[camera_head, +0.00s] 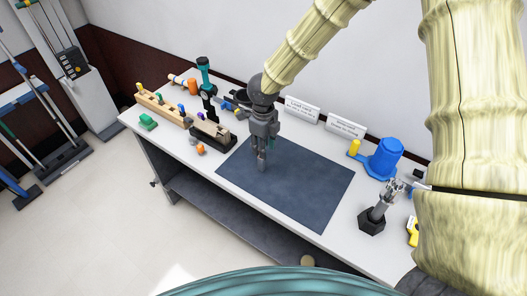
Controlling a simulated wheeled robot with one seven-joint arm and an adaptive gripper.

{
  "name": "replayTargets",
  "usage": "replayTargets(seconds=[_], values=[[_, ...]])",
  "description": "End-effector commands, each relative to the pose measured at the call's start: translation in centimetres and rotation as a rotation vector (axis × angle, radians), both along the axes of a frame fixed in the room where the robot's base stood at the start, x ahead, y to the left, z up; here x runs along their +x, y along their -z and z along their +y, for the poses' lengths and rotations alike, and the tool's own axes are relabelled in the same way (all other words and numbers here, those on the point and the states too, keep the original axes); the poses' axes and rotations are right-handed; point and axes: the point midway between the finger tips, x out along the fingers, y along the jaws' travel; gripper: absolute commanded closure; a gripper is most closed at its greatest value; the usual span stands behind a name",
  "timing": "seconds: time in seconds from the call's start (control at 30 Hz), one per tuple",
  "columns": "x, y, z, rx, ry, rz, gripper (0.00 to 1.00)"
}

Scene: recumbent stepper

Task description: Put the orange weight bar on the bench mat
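The bench mat (315,190) is a dark blue-grey sheet lying flat on the white bench. My gripper (262,167) points down over the mat's left part. Its fingers look close together, but their gap is too small to judge, and I see no orange bar between them. An orange cylinder (193,86) lies at the bench's back left, near a pale rod end. A small orange piece (201,149) sits left of the mat, in front of a dark holder. I cannot tell which orange thing is the weight bar.
A wooden rack (164,108), a green block (148,121), a dark holder (213,135) and a teal-topped tool (204,75) crowd the left. A blue container (385,158), a yellow cylinder (354,147) and a dark hexagonal holder (372,221) stand right. The mat's right part is clear.

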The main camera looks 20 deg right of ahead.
Motion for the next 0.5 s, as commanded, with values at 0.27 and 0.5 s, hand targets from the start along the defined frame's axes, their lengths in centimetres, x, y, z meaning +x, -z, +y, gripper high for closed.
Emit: replayTargets(seconds=[0.27, 0.5], values=[[0.0, -4.9, 0.0, 0.002, 0.0, -0.003, 0.65], [0.0, -8.3, 0.1, 0.002, 0.0, -0.002, 0.65]])
